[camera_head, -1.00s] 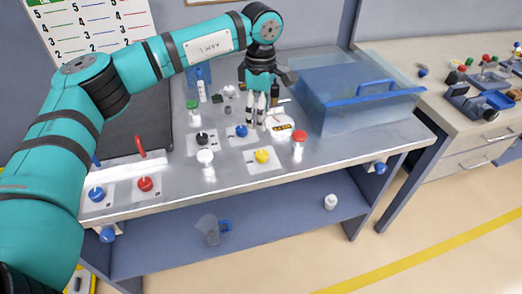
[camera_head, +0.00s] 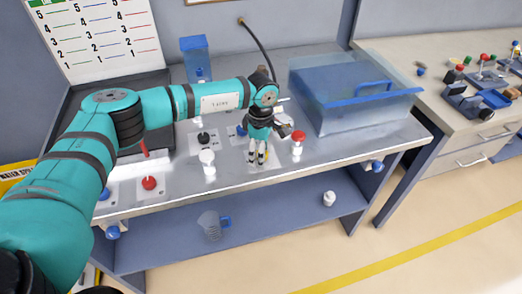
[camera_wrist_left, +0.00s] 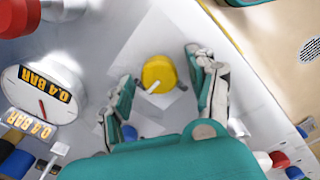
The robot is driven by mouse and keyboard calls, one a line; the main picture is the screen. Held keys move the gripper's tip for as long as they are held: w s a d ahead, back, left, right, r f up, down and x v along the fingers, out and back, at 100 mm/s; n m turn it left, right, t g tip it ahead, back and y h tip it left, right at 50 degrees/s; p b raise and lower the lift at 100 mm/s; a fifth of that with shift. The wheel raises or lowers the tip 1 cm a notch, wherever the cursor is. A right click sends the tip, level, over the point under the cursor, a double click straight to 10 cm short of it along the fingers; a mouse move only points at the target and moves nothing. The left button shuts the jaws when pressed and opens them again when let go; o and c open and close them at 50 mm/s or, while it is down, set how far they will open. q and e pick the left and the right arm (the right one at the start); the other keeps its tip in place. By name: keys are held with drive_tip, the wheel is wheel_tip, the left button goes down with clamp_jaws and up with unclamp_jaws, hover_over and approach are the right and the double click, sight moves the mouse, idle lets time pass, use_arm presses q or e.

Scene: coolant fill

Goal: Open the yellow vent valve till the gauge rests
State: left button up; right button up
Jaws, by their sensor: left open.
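The yellow vent valve (camera_wrist_left: 158,73) is a round knob with a pale handle on a white plate. In the left wrist view it lies between the two fingers of my left gripper (camera_wrist_left: 163,70), with space on both sides. In the head view my left gripper (camera_head: 257,160) points down at the valve and hides most of it. The gripper is open and empty; I cannot tell its exact height above the knob. The gauge (camera_wrist_left: 38,88) has a white dial with a red needle and reads 0.4 BAR. My right gripper is not in view.
A red-topped post (camera_head: 298,137) stands right of the gripper. A white-topped post (camera_head: 207,158) and a black knob (camera_head: 203,137) are to its left. A clear blue-edged bin (camera_head: 350,100) stands at the back right. The bench front right is clear.

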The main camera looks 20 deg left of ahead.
use_arm(q)
drive_tip(key=c, duration=1.1)
drive_tip(key=shift+c, duration=0.2)
